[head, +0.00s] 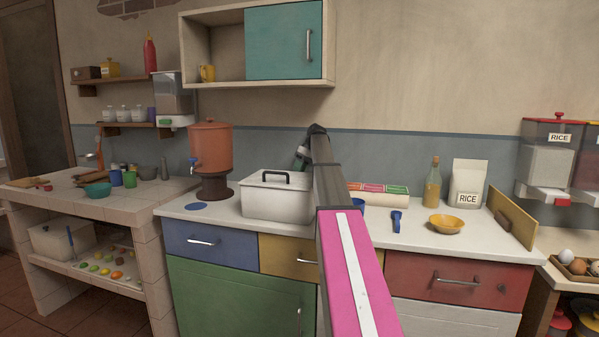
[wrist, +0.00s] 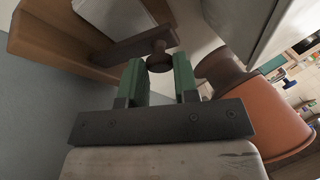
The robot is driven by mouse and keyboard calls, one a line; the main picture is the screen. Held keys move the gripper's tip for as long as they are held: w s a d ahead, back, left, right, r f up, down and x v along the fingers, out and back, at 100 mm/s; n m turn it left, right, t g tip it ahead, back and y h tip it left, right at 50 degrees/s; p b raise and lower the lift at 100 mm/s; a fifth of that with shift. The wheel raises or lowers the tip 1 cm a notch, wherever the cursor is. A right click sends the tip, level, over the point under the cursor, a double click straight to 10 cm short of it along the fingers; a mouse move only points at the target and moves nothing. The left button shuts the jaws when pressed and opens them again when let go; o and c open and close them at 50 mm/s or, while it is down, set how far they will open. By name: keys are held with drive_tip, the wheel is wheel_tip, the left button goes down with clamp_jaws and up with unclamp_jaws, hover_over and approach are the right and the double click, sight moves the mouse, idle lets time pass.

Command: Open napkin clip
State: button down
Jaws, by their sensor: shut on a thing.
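The napkin clip shows in the wrist view as a dark brown bar (wrist: 128,47) with a round knob (wrist: 160,60). The bar lies across a brown wooden holder (wrist: 50,42) with a white stack (wrist: 110,14), which look like napkins. My gripper (wrist: 160,72) has its green fingers on either side of the knob and is shut on it. In the head view my gripper (head: 301,156) is behind the white lidded box, near the wall. The clip and holder cannot be made out there, behind the box and my arm.
The white lidded box (head: 277,201) stands in front of my gripper. A terracotta water dispenser (head: 211,148) stands left of it and is close by in the wrist view (wrist: 265,120). A wall cabinet (head: 222,89) hangs above. Colored boxes (head: 378,198) lie to the right.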

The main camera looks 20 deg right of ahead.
drive_tip(key=c, duration=0.9)
unclamp_jaws()
drive_tip(key=shift+o, duration=0.2)
drive_tip(key=v, duration=0.7)
drive_tip(key=shift+d+r, duration=0.15)
drive_tip(key=shift+r, duration=0.05)
